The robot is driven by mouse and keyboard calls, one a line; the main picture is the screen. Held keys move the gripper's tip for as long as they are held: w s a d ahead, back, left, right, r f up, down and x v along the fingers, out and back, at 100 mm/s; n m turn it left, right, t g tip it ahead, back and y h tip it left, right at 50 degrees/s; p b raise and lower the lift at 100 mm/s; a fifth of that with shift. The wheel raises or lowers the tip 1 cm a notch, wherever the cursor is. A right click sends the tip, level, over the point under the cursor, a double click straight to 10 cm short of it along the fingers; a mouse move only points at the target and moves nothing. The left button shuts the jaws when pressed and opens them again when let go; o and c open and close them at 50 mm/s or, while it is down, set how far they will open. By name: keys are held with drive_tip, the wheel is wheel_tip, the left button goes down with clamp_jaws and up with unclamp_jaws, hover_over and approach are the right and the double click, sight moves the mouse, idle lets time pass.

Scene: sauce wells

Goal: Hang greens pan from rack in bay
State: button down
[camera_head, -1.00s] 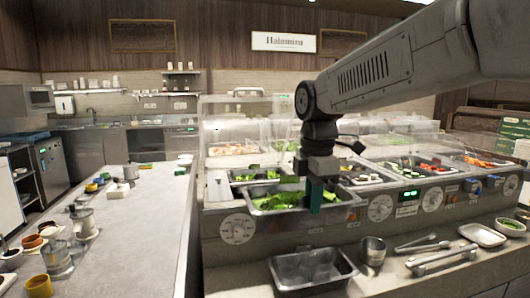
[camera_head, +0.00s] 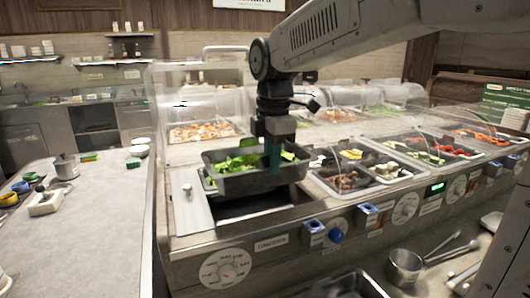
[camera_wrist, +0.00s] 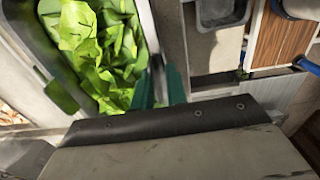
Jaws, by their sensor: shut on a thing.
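The greens pan (camera_head: 262,183) is a dark grey metal pan full of green leaves. In the head view it is roughly level, over a dark opening, the bay (camera_head: 240,206), in the serving counter. My gripper (camera_head: 275,158) is shut on the pan's near wall, with its teal fingers on that rim. In the wrist view, the pan (camera_wrist: 146,22) is at upper left and my gripper (camera_wrist: 160,82) grips its edge. The pan hides much of the bay, and I cannot make out the rack's edges or whether the pan touches it.
A pale metal plate (camera_head: 191,208) lies left of the bay. Filled pans (camera_head: 390,172) stand to its right under clear guards (camera_head: 192,100). A steel cup (camera_head: 404,266) and tongs stand below. An empty dark pan (camera_head: 360,286) is at bottom.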

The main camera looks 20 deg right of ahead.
sight(274, 213)
drive_tip(key=shift+f, duration=5.25)
drive_tip(key=shift+s+d+f, duration=0.2)
drive_tip(key=shift+f, duration=0.5)
drive_tip(key=c, duration=1.3)
unclamp_jaws()
drive_tip(key=r, duration=0.8)
drive_tip(key=shift+w+a+r, duration=0.1)
drive_tip(key=shift+w+r, duration=0.1)
drive_tip(key=shift+r, duration=0.15)
